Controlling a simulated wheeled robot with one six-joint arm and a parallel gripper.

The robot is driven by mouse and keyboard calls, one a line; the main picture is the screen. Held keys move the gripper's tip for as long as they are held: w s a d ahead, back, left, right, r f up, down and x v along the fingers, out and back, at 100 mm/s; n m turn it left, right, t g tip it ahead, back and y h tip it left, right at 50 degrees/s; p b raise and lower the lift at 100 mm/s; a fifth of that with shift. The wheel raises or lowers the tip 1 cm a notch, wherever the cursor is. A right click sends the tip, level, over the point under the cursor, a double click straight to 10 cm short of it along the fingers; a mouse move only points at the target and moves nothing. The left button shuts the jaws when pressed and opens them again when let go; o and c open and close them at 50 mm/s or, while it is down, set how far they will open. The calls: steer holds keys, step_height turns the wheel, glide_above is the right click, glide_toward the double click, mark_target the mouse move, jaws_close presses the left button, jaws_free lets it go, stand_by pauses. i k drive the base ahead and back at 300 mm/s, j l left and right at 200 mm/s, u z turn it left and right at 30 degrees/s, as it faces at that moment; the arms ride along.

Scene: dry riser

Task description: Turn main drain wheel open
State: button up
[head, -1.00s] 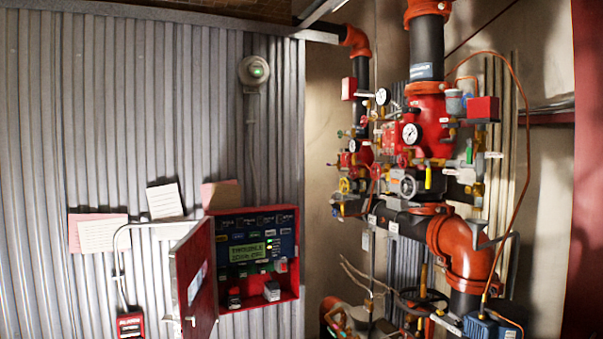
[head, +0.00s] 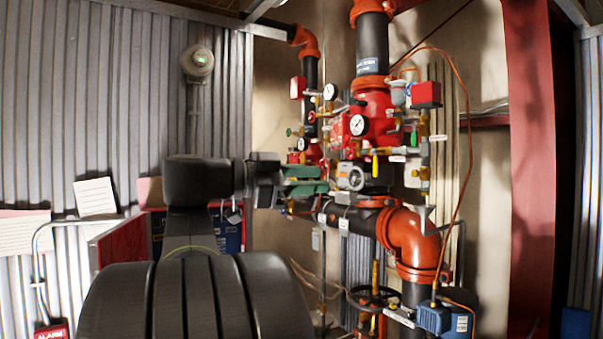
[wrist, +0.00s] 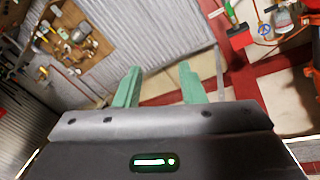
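No wheel in view carries a readable main drain label. A dark handwheel (head: 372,297) sits low on the piping in the head view, below the orange elbow. A grey round part (head: 352,178) sits on the valve body higher up; I cannot tell if it is a wheel. My gripper (head: 322,179) has two green fingers and appears in front of the piping, left of the grey part; contact cannot be told. In the wrist view my gripper (wrist: 158,78) is open, with nothing between its fingers. The small yellow wheel seen earlier is hidden behind my arm and gripper.
Red and black riser pipes with gauges (head: 358,125) and an orange elbow (head: 410,235) crowd the area. A blue box (head: 435,318) stands low right. A red column (head: 530,170) is at right. My arm partly covers the red alarm panel (head: 122,243).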

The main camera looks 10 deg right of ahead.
mark_target(323, 167)
steer(key=i+l+u, duration=0.25)
steer(key=i+l, duration=0.6)
steer(key=i, duration=0.2)
steer(key=i+l+u, duration=0.3)
steer(key=i+l, duration=0.7)
steer(key=l, duration=0.1)
